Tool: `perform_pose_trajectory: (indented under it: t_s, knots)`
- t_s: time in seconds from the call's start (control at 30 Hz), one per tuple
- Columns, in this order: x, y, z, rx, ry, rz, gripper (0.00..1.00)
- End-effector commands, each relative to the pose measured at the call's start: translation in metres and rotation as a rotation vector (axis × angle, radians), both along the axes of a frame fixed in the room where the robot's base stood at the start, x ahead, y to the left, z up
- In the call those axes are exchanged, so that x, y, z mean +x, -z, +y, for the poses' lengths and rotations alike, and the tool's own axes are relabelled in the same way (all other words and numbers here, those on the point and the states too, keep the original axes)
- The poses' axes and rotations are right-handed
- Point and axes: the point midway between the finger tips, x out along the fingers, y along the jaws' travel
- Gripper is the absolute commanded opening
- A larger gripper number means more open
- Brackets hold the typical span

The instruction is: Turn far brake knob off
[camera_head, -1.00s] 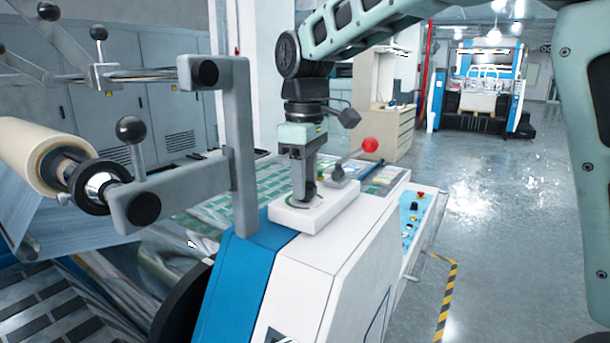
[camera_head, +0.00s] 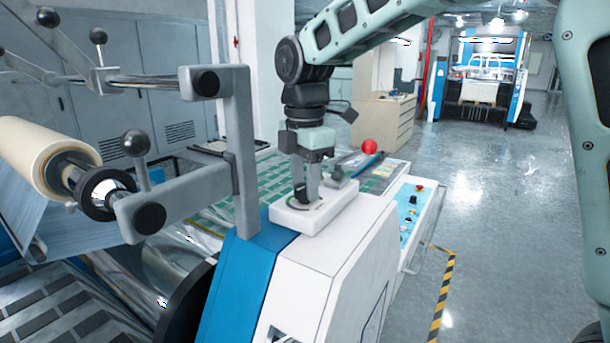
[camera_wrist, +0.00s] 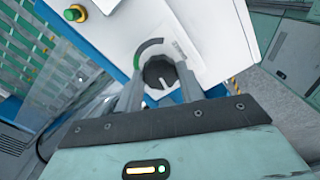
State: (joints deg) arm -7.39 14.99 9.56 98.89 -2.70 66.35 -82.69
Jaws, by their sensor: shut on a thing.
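The brake knob (camera_wrist: 157,70) is a dark, many-sided knob with a pale pointer mark on its lower part in the wrist view. A curved scale (camera_wrist: 148,50), green at its left end and grey along the top, runs around it. My gripper (camera_wrist: 160,80) has one finger on each side of the knob and is shut on it. In the head view my gripper (camera_head: 306,197) points down onto the white block (camera_head: 318,216) on top of the machine's side housing. There the fingers mostly hide the knob.
A grey upright bracket (camera_head: 242,150) and a film roll (camera_head: 45,158) are to the left. A control panel (camera_head: 413,208) is on the right side. The floor at right is clear.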

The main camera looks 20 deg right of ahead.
Motion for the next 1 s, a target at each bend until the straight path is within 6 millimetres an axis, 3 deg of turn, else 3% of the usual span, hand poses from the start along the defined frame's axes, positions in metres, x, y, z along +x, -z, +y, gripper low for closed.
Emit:
perform_pose_trajectory:
  t_s: [0.6,1.0]
  knots:
    - [0.0,-0.0037,0.0004,0.001,-0.582,-0.002,0.15]
    - [-0.0001,-0.0028,0.0007,0.002,-0.872,-0.002,0.15]
